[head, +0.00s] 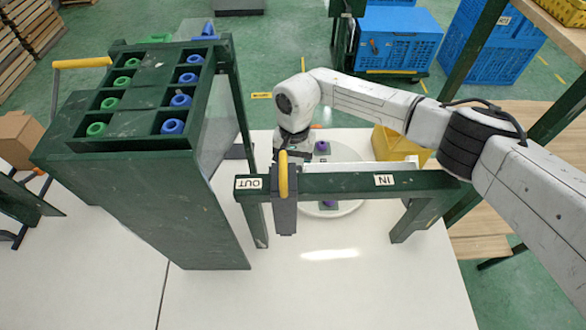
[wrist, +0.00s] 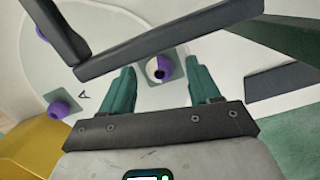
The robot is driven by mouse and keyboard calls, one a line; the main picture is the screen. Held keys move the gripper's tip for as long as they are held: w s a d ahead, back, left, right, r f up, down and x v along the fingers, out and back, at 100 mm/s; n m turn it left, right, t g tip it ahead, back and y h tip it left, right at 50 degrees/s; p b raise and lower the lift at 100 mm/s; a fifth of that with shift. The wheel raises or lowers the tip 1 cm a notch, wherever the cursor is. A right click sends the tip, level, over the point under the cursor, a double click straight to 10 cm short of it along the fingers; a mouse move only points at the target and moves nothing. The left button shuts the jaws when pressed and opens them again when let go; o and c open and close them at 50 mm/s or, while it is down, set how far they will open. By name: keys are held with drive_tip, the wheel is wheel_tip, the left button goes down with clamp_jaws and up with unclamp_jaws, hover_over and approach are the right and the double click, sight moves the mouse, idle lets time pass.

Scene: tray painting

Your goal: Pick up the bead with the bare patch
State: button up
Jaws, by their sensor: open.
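In the wrist view a bead (wrist: 165,66), purple on its right and pale on its left, sits on a small green square pad on the white round tray (wrist: 110,22). The pale part looks like a bare patch. My gripper (wrist: 159,76) is open, with one green finger on each side of this bead in the picture; whether they are down at its height I cannot tell. Other purple beads show at the left (wrist: 58,109) and at the upper left edge (wrist: 40,32). In the head view my fingertips are hidden behind the gate's slider.
A green gate (head: 335,184) marked OUT and IN stands before the tray; its yellow-handled slider (head: 284,205) is at OUT. A green rack (head: 137,140) with green and blue beads stands left. A yellow bin (head: 398,146) is behind right. The front table is clear.

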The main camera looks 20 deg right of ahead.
drive_tip(key=shift+f, duration=0.3)
drive_tip(key=shift+c, duration=0.3)
drive_tip(key=c, duration=1)
